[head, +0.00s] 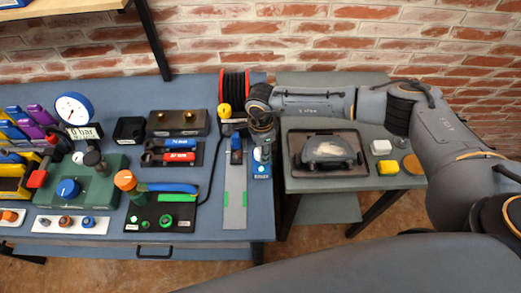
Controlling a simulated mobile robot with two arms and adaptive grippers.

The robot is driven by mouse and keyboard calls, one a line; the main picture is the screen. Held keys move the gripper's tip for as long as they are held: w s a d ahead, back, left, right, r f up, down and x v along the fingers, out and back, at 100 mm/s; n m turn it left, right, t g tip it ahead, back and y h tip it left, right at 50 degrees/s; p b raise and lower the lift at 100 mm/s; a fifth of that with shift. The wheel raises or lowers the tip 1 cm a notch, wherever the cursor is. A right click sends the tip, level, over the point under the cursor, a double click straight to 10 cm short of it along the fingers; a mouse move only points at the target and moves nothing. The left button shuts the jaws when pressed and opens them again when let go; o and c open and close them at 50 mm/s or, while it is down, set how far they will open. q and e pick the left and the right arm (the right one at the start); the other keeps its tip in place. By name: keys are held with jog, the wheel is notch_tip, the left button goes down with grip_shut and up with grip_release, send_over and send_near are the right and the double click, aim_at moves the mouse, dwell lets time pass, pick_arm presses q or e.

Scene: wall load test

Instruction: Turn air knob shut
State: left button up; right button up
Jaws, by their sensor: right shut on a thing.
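A blue round knob (68,188) sits on a green box (105,187) at the left of the bench. I cannot tell from a label whether it is the air knob. A white-faced gauge (73,109) with a blue rim stands behind the box, near a display reading about 0 bar (84,132). My right gripper (263,142) points down over the bench's right edge, far to the right of the blue knob. It is shut on a dark tool, mostly hidden by the gripper, above a blue labelled holder (261,171). My left gripper is not in view.
A red reel (234,87) with a black hose stands behind a grey strip (235,198). An orange-topped knob (125,180) rises right of the green box. A side table (345,184) holds a black tray (300,171). A brick wall closes the back.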

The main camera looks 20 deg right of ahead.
jog(key=m+b, duration=0.3)
jog(key=m, duration=0.1)
jog(key=shift+f, duration=0.2)
jog(key=m+b, duration=0.2)
jog(key=m, duration=0.2)
jog(key=shift+b, duration=0.4)
jog(key=m+b, duration=0.2)
jog(key=m, duration=0.3)
jog(key=shift+w, duration=0.1)
jog(key=m+b, duration=0.2)
jog(key=m, duration=0.2)
jog(key=shift+r, duration=0.15)
jog(key=shift+m, duration=0.3)
jog(key=o, duration=1.2)
jog(key=shift+r, duration=0.15)
